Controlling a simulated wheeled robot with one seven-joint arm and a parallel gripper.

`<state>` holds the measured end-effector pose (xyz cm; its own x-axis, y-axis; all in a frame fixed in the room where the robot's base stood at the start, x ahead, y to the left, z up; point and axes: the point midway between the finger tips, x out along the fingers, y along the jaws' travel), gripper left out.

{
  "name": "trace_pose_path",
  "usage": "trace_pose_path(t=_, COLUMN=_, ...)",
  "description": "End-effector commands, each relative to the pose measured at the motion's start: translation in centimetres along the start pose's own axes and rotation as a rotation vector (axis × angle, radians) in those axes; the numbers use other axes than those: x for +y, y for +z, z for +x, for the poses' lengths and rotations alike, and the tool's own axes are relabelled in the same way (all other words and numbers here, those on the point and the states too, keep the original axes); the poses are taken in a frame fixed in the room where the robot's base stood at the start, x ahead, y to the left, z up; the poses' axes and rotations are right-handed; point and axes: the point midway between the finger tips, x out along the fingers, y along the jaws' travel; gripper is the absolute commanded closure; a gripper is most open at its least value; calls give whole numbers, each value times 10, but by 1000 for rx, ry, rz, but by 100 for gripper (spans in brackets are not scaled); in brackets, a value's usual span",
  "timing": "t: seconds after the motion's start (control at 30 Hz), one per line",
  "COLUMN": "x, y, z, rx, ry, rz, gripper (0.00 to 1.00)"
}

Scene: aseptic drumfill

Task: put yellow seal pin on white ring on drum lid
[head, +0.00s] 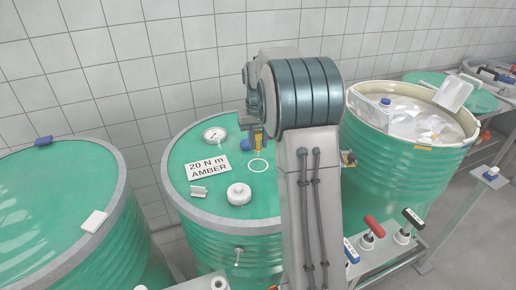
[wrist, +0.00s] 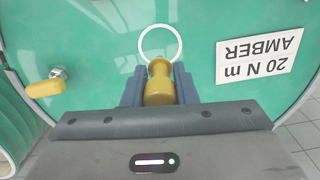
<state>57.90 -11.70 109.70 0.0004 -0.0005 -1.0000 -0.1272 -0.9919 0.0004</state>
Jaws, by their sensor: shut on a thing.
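The yellow seal pin (wrist: 160,85) is between the fingers of my gripper (wrist: 160,84), which is shut on it. In the head view the pin (head: 258,141) shows just above the far side of the white ring. The white ring (head: 258,166) is on the green drum lid (head: 222,205), right of a label. In the wrist view the ring (wrist: 143,33) lies beyond the pin's tip, and the pin overlaps its near edge. I cannot tell whether the pin touches the lid. My arm hides the right part of the lid in the head view.
The lid also carries a gauge (head: 214,135), a white "20 N m AMBER" label (head: 208,168), a white cap (head: 239,193) and a small clip (head: 198,191). A green drum (head: 55,210) stands left, an open lined drum (head: 400,165) right. A shelf with tools (head: 385,258) is at front right.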

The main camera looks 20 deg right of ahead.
Motion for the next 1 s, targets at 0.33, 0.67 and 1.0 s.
trace_pose_path(t=0.33, x=0, y=0, z=39, rx=-2, ry=0, rz=0, gripper=100)
trace_pose_path(t=0.67, x=0, y=0, z=43, rx=-1, ry=0, rz=0, gripper=100)
trace_pose_path(t=1.0, x=0, y=0, z=43, rx=-1, ry=0, rz=0, gripper=53)
